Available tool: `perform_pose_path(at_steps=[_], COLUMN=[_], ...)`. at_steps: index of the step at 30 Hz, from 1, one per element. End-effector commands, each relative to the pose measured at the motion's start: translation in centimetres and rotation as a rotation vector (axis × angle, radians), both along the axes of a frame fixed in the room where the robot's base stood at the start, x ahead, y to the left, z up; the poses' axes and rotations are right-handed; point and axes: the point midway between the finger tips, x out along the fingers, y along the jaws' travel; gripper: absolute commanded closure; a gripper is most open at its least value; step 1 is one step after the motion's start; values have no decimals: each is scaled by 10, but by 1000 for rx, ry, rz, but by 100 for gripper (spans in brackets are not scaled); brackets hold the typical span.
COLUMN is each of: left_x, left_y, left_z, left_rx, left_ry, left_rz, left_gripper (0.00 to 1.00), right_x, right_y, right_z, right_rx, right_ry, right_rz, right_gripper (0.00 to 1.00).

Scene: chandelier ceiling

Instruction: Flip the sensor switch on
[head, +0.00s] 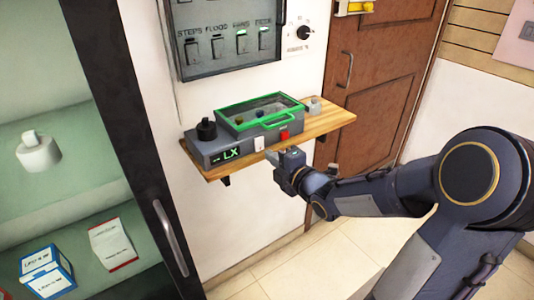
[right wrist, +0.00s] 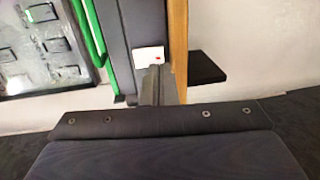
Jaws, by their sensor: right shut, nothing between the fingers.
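A grey sensor box (head: 222,149) with a green "LX" display sits on a wooden wall shelf (head: 327,124). A small white switch (head: 259,143) is on its front face, right of the display. In the right wrist view the white switch (right wrist: 149,56) shows a small red mark near one edge. My right gripper (head: 285,158) is shut and empty, just in front of the box and to the right of the white switch. In the wrist view its fingertips (right wrist: 152,70) come up close to the switch's lower edge; I cannot tell whether they touch. My left gripper is not in view.
On the box are a black knob (head: 206,129), a green-framed clear lid (head: 262,113) and a red piece (head: 284,135). A panel of labelled switches (head: 228,44) and a dial (head: 304,32) are above. A glass-fronted cabinet (head: 65,130) stands left, a brown door (head: 372,80) right.

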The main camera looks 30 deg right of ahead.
Motion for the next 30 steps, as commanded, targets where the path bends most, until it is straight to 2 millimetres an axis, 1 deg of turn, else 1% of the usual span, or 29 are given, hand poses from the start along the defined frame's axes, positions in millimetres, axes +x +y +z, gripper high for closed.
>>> perform_pose_path(at_steps=[1,3,9,20,23,25,26,27,30], left_x=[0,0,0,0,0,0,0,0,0], left_y=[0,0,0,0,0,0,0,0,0], left_z=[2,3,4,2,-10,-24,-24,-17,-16], left_rx=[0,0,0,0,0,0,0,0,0], left_ry=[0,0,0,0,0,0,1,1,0], left_rz=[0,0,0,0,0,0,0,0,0], left_gripper=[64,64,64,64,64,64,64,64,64], right_x=[8,17,28,29,30,32,32,32,32], right_y=[1,2,2,2,2,2,2,2,2], right_z=[-1,-1,-3,-4,-9,-13,-10,-5,-5], right_rx=[0,0,-1,-1,0,2,2,3,3], right_ry=[1,1,-1,-2,-17,-37,-42,-38,-37], right_rz=[2,1,0,0,-1,-1,-1,-1,-1], right_gripper=[100,100,100,100,100,100,100,100,100])
